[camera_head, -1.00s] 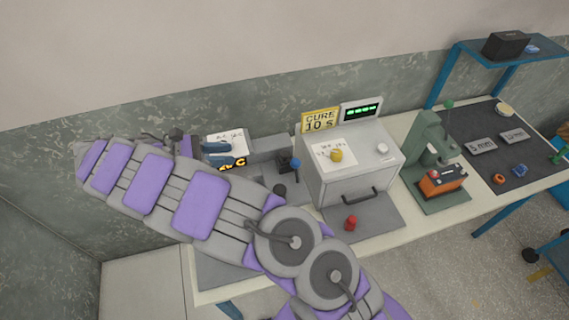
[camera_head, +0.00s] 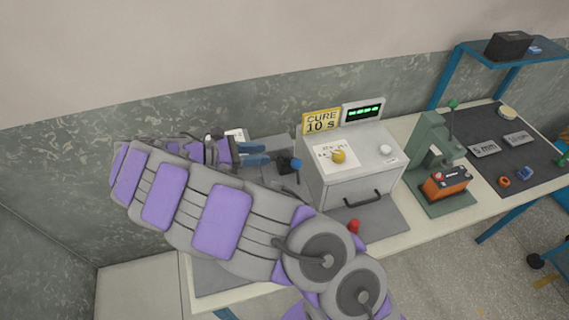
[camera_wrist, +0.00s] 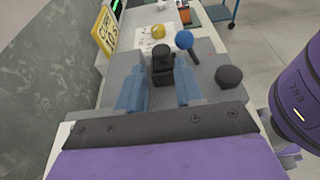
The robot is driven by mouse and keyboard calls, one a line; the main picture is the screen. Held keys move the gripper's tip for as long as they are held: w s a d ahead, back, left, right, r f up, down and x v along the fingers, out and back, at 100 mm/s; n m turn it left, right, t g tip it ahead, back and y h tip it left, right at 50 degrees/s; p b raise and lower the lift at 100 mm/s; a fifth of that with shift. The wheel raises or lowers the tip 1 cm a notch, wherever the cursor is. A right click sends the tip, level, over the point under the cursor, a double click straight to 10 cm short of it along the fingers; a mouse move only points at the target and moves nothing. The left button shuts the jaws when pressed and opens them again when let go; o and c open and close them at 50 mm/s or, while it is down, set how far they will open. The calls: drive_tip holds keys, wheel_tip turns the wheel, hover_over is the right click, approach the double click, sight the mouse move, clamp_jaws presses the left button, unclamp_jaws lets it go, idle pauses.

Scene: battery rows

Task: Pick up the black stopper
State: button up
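In the wrist view, a black squarish block with a round top (camera_wrist: 162,66) stands between the two blue fingers of my gripper (camera_wrist: 161,80), with gaps at both sides. A dark rounded knob (camera_wrist: 229,77) is to the right, outside the fingers. I cannot tell for certain which of these is the black stopper. In the head view, my gripper (camera_head: 268,153) is open, just left of the black block (camera_head: 284,163). The dark rounded knob is hidden behind my arm there.
A blue ball on a lever (camera_wrist: 184,40) stands just beyond the block. The grey curing box (camera_head: 350,175) with a yellow knob (camera_head: 339,156) is to the right. A red knob (camera_head: 354,226) sits in front of it. A green press (camera_head: 432,150) stands farther right.

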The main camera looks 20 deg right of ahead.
sight(283, 154)
drive_tip(key=shift+b+x, duration=0.85)
drive_tip(key=shift+x, duration=2.1)
drive_tip(key=shift+f, duration=0.1)
drive_tip(key=c, duration=0.7)
drive_tip(key=shift+o, duration=0.2)
drive_tip(key=shift+a, duration=0.1)
drive_tip(key=shift+r, duration=0.75)
wheel_tip(283, 154, up, 6)
drive_tip(key=p, duration=0.2)
drive_tip(key=a+p, duration=0.9)
drive_tip(key=a, duration=0.9)
drive_tip(key=shift+f, duration=0.2)
